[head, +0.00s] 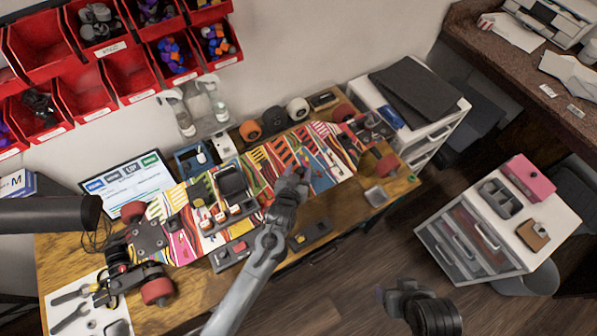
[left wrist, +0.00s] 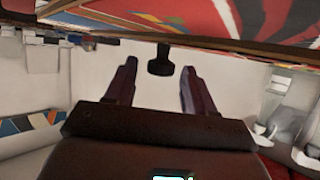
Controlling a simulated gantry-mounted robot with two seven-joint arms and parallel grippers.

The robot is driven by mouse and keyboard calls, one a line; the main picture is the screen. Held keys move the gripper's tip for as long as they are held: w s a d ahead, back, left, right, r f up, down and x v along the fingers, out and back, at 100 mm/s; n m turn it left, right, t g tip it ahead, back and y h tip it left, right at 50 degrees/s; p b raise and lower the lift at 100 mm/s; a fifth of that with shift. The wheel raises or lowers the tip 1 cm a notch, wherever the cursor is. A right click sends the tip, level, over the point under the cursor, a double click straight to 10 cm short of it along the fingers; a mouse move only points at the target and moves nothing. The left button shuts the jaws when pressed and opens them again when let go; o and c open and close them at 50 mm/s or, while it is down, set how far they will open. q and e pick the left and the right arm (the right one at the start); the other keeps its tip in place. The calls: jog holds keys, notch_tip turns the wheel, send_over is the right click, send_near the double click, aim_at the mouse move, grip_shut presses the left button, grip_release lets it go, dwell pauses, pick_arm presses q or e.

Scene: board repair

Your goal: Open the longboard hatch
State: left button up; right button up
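The longboard (head: 258,165), with a colourful striped deck, lies across the wooden workbench. My left gripper (head: 292,178) is low over the right half of the deck and hides part of it. In the left wrist view its two fingers (left wrist: 156,88) are apart. A small black knob (left wrist: 160,62) shows between them, with no finger visibly touching it. The red patterned deck (left wrist: 200,15) fills the top of that view. I cannot make out the hatch outline. My right gripper (head: 392,296) seems to be the dark shape off the bench at the lower right; its fingers are unclear.
A dark parts tray (head: 230,212) sits on the board left of my left gripper. Loose wheels (head: 298,108) and spray bottles (head: 183,115) stand behind it. Red bins (head: 128,72) hang on the wall. A white drawer cabinet (head: 463,242) stands to the right.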

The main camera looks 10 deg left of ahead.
pick_arm(q)
grip_shut()
dwell(0.6)
jog(key=shift+r, duration=0.15)
